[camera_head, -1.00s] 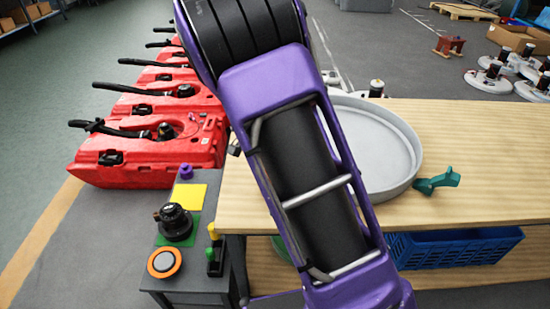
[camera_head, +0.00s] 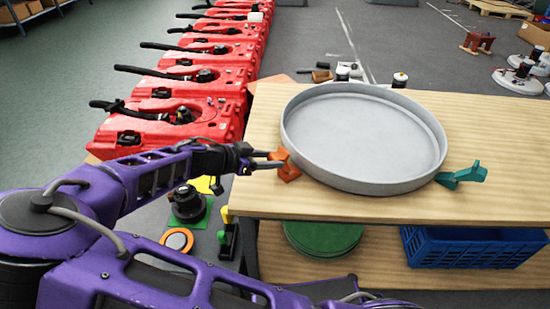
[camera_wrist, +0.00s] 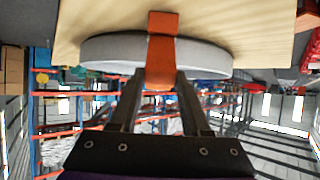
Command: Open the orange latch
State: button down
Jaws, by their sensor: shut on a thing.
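The orange latch (camera_head: 286,166) sits at the left rim of the round grey pan (camera_head: 362,135) on the wooden table. My gripper (camera_head: 272,160) reaches it from the left, its fingers at the latch. In the wrist view the orange latch (camera_wrist: 160,62) lies between the two fingertips of my gripper (camera_wrist: 158,80), which are shut on it, with the pan's rim (camera_wrist: 100,50) behind it. A teal latch (camera_head: 462,175) sits at the pan's right rim.
A blue crate (camera_head: 470,247) and a green disc (camera_head: 323,236) are on the lower shelf. Red tanks (camera_head: 180,110) line the left.

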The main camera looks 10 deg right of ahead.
jog(key=shift+s+a+f+b, duration=0.25)
jog(key=shift+a+f, duration=0.15)
jog(key=shift+f, duration=0.1)
jog(key=shift+s+a+f+b, duration=0.25)
jog(key=shift+a+f, duration=0.1)
jog(key=shift+f, duration=0.15)
jog(key=shift+c, duration=1.8)
grip_release()
jog(key=shift+w+r, duration=0.1)
jog(key=shift+a+r, duration=0.15)
jog(key=p+v, duration=0.2)
jog(key=v, duration=1.5)
